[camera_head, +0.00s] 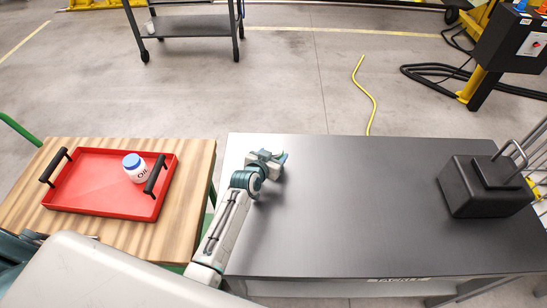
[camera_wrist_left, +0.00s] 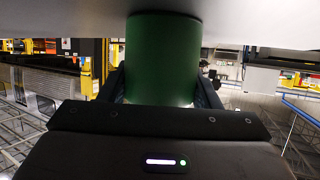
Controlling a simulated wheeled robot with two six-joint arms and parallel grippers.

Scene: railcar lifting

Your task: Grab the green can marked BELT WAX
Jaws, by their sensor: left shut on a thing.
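In the left wrist view a plain green can (camera_wrist_left: 163,58) stands between the two dark fingers of my left gripper (camera_wrist_left: 161,88). The gripper is shut on the can. The can's end meets the pale surface at the top of this view, and no marking shows on the side facing the camera. In the head view my left gripper (camera_head: 268,158) is low over the left back part of the dark table (camera_head: 350,205). The can is hidden there behind the gripper and wrist. My right gripper is not in view.
A wooden table (camera_head: 190,222) on the left holds a red tray (camera_head: 95,185) with a white, blue-capped bottle marked Oil (camera_head: 135,170). A black block-shaped thing (camera_head: 485,190) stands at the dark table's right end. The table's middle is clear.

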